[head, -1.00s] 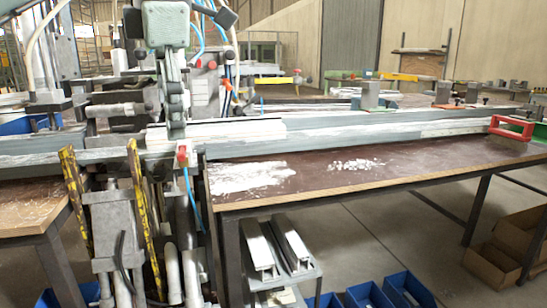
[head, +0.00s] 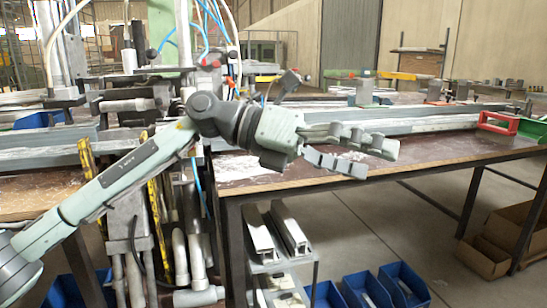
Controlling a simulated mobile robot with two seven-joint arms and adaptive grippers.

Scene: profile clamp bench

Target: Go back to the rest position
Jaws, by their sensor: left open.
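My left arm comes in from the left in the head view. Its gripper (head: 366,157) points right, above the front edge of the brown table (head: 420,153). The two fingers are apart and nothing is between them. The arm hides part of the clamp machine (head: 128,105) and of the white debris on the table. My right gripper is not in view.
A long grey profile (head: 420,124) runs along the table's back. A red bracket (head: 497,122) stands at the right end. Blue bins (head: 365,290) and a small rack with metal profiles (head: 262,235) stand below. Cardboard boxes (head: 490,255) lie at the lower right.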

